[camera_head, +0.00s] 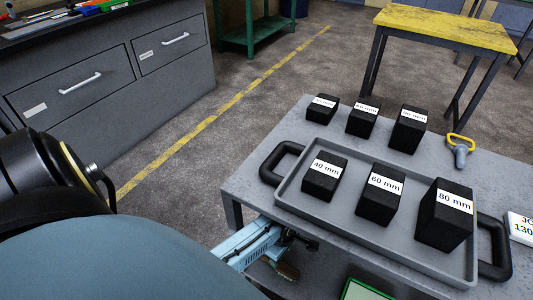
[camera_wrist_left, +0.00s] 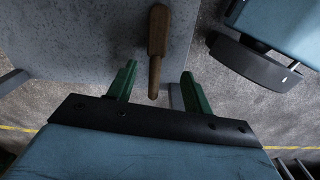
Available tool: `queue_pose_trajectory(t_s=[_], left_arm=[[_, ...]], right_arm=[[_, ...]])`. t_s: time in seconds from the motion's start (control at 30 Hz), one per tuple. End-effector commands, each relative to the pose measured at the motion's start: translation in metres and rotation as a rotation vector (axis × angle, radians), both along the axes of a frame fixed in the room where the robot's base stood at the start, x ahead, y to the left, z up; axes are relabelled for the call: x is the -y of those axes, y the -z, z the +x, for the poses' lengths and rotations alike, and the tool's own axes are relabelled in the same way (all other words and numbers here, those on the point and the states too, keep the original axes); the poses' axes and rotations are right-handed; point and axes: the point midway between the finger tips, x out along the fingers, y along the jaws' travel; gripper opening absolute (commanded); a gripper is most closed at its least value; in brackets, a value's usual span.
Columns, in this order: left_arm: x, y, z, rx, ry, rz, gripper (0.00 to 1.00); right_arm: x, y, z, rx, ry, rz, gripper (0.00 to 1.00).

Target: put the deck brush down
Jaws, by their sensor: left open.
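The deck brush shows as a wooden handle (camera_wrist_left: 157,45) in the left wrist view, lying over a grey surface. Its near end lies between the green fingers of my left gripper (camera_wrist_left: 158,74), which are spread with gaps on both sides. No bristles can be made out. In the head view my left gripper (camera_head: 290,241) is low at the near left edge of the grey trolley, mostly seen from behind. A small brown piece (camera_head: 287,270) just below it may be the brush. My right gripper is not in view.
The trolley top (camera_head: 285,122) carries a grey tray (camera_head: 338,217) with three labelled black blocks. A green-edged item (camera_head: 364,290) is at the bottom. A grey drawer cabinet (camera_head: 110,85) stands left.

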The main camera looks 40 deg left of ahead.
Motion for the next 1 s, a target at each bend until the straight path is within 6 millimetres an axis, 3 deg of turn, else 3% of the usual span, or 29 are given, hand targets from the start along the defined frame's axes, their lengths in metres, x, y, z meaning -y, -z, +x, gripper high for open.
queue_pose_trajectory(t_s=[0.27,0.6,0.8,1.0], left_arm=[[-0.009,0.007,-0.052,0.064,0.701,0.082,0.51],[-0.009,-0.003,-0.108,0.104,1.57,0.224,0.51],[-0.007,-0.01,-0.121,0.106,1.818,0.276,0.51],[-0.007,-0.01,-0.122,0.106,1.855,0.283,0.51]], right_arm=[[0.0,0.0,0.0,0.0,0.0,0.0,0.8],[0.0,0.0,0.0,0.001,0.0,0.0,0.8],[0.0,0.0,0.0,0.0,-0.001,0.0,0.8],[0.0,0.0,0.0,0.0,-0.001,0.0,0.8]])
